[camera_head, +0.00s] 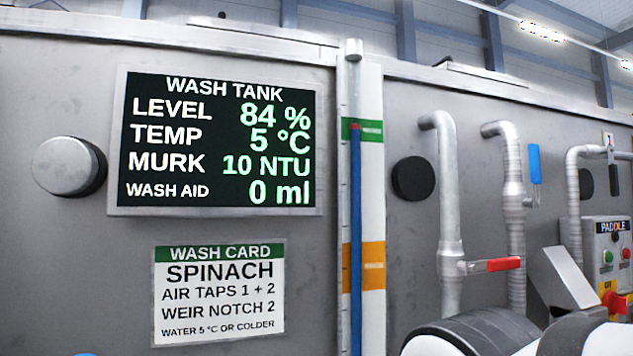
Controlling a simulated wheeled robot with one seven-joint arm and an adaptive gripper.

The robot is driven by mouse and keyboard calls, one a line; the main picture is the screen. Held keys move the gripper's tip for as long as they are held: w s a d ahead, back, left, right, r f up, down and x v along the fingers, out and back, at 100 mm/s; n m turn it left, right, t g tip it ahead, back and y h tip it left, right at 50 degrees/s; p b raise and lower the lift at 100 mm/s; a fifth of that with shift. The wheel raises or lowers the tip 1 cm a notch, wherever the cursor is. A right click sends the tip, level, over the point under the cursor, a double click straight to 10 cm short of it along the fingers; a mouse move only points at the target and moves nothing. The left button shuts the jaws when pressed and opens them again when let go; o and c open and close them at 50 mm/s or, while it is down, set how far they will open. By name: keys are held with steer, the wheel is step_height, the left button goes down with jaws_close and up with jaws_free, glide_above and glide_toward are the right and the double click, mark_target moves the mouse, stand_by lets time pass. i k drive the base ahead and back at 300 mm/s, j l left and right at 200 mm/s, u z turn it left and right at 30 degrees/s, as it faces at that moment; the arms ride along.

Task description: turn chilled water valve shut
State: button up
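A blue lever valve (535,164) sits on a vertical grey pipe (515,232) right of centre. Its lever points upward, roughly in line with the pipe. A red lever valve (491,265) is on the pipe to its left, with its lever lying across that pipe. A dark lever (613,172) hangs by a third pipe (573,195) at the far right. No label readable here says which valve is for chilled water. Parts of my arm show at the bottom right, below the valves. My gripper's fingertips cannot be seen.
The wash tank display (215,142) reads level 84 %, 5 °C, 10 NTU, wash aid 0 ml. A wash card (219,292) for spinach hangs below it. A paddle control box (608,258) with buttons and a red knob is at the right edge. A round knob (66,167) sticks out at left.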

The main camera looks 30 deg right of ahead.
mark_target(533, 149)
steer(key=z, duration=1.35)
